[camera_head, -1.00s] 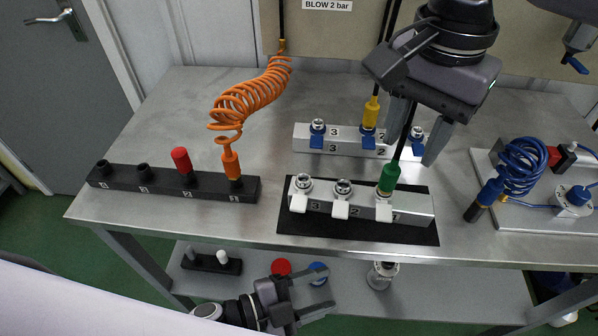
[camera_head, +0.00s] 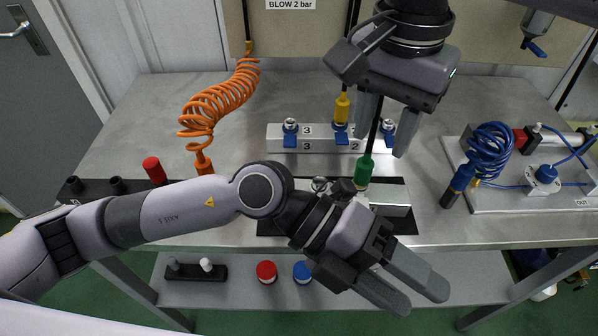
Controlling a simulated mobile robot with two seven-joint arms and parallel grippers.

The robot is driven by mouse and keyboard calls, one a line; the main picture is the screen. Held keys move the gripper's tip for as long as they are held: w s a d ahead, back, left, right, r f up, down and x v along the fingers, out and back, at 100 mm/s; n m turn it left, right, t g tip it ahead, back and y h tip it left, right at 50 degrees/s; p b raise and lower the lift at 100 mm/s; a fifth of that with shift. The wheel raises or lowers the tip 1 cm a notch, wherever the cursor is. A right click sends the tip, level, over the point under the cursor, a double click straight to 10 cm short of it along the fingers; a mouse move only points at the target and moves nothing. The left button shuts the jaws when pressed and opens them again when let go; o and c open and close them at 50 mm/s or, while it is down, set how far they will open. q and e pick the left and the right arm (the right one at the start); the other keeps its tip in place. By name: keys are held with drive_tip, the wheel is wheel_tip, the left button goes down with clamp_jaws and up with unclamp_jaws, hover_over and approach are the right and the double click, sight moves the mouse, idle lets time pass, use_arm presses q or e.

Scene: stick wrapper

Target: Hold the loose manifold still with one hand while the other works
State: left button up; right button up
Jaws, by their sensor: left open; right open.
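A pale metal manifold (camera_head: 392,212) lies on a black mat (camera_head: 397,190) near the table's front edge. My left arm crosses in front and hides most of it. A green connector (camera_head: 364,172) on a black hose stands upright at its right part. My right gripper (camera_head: 380,143) hangs from above, open, with its fingers on either side of the hose above the green connector. I cannot tell whether they touch it. My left gripper (camera_head: 427,300) is open and empty, in front of the table edge, nearer the camera than the manifold, fingers pointing down and right.
A second manifold (camera_head: 316,144) with blue levers and a yellow connector (camera_head: 342,107) stands behind. A black rack (camera_head: 92,185) and an orange coiled hose (camera_head: 220,100) are at left. A blue coil (camera_head: 490,150) sits on a plate at right. Red (camera_head: 265,271) and blue caps lie on the lower shelf.

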use_arm(q)
drive_tip(key=w+a+n+t+y, duration=0.1)
drive_tip(key=w+a+t+y, duration=0.1)
drive_tip(key=w+a+y, duration=0.2)
drive_tip(key=w+a+f+n+t+y, duration=0.1)
drive_tip(key=w+a+t+y, duration=0.1)
drive_tip(key=w+a+y, duration=0.2)
drive_tip(key=w+a+n+t+y, duration=0.1)
drive_tip(key=w+a+t+y, duration=0.1)
drive_tip(key=w+a+y, duration=0.2)
drive_tip(key=shift+w+a+f+n+y, duration=0.15)
drive_tip(key=shift+w+a, duration=0.35)
drive_tip(key=shift+a, duration=0.25)
drive_tip(key=shift+w+a+r+n+y, duration=0.1)
drive_tip(key=shift+w+a, duration=0.45)
drive_tip(key=shift+a, duration=0.15)
drive_tip(key=shift+w+a+f+n+y, duration=0.15)
drive_tip(key=shift+w+a, duration=0.35)
drive_tip(key=shift+a, duration=0.25)
drive_tip(key=shift+w+a+f, duration=0.1)
drive_tip(key=shift+f, duration=3.35)
